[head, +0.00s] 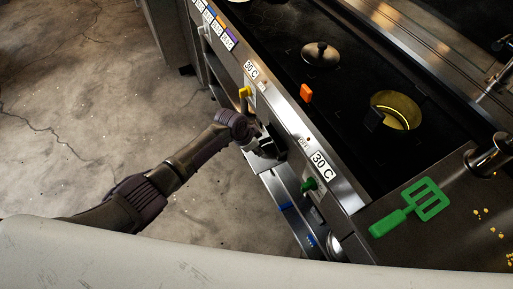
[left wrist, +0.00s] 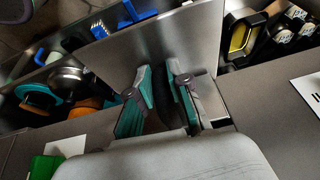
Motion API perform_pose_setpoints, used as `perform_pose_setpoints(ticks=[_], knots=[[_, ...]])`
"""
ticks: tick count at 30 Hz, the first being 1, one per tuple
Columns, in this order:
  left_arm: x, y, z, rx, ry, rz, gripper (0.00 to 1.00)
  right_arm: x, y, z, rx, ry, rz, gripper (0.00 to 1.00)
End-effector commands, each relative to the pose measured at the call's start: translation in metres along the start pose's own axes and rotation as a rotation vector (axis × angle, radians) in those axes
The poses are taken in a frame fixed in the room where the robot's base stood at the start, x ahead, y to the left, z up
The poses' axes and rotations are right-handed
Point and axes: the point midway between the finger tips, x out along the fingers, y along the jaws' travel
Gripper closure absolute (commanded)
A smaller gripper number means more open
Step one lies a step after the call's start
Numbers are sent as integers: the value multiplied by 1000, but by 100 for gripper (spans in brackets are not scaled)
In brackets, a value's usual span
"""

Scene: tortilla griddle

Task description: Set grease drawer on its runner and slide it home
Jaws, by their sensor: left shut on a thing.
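My left gripper (head: 268,148) is at the griddle's front face, below the control panel. In the left wrist view its two teal-padded fingers (left wrist: 163,98) are close together at the near edge of a plain grey steel piece (left wrist: 150,52), which looks like the grease drawer. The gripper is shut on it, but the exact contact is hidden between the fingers. In the head view the gripper and arm hide most of this piece. The runner cannot be made out in either view. My right gripper is not in view.
An open steel drawer (head: 287,207) with blue-handled items lies below the panel. A green knob (head: 309,184) and yellow knob (head: 245,92) stick out near the gripper. A green spatula (head: 411,207) and lid (head: 321,53) lie on top. Floor at left is clear.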

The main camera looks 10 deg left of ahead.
Motion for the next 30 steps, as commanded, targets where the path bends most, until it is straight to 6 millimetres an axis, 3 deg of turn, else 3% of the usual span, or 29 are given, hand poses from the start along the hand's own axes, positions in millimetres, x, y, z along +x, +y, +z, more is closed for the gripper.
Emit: perform_pose_setpoints(ticks=[30], knots=[[4, -1, -10, 0, 1, 0, 100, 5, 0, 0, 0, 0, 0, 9]])
